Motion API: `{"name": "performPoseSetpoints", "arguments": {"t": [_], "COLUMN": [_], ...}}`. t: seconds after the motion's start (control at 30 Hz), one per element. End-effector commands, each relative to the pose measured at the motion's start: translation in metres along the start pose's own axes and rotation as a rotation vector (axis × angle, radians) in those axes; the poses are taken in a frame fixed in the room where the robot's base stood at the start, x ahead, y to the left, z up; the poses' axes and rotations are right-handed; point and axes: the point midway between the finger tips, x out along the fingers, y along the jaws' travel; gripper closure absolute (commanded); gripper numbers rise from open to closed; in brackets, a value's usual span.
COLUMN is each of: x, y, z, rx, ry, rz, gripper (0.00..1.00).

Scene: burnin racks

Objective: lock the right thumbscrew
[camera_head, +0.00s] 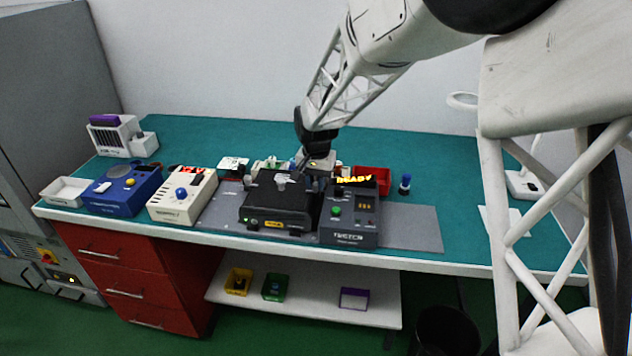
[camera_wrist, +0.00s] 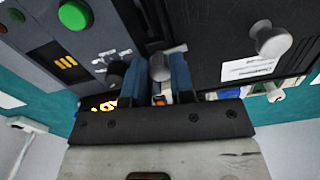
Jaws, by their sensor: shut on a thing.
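The black box (camera_head: 275,204) sits on the grey mat, with a yellow label and a green light on its front. In the head view my gripper (camera_head: 316,181) hides this thumbscrew. Whether it is locked cannot be told.
A cream unit (camera_head: 182,196) and a blue unit (camera_head: 121,190) stand at left. A red bin (camera_head: 372,178) is behind. The mat (camera_head: 412,229) is clear at right.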

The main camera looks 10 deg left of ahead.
Motion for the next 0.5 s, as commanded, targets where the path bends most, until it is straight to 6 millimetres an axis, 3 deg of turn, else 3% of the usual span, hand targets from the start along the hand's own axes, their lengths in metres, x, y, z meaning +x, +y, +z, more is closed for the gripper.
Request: {"name": "performPoseSetpoints", "arguments": {"t": [0.5], "x": [-0.0009], "y": [-0.0003], "z": [-0.0003], "rx": [0.117], "ry": [0.001], "rz": [-0.001], "gripper": [1.00]}}
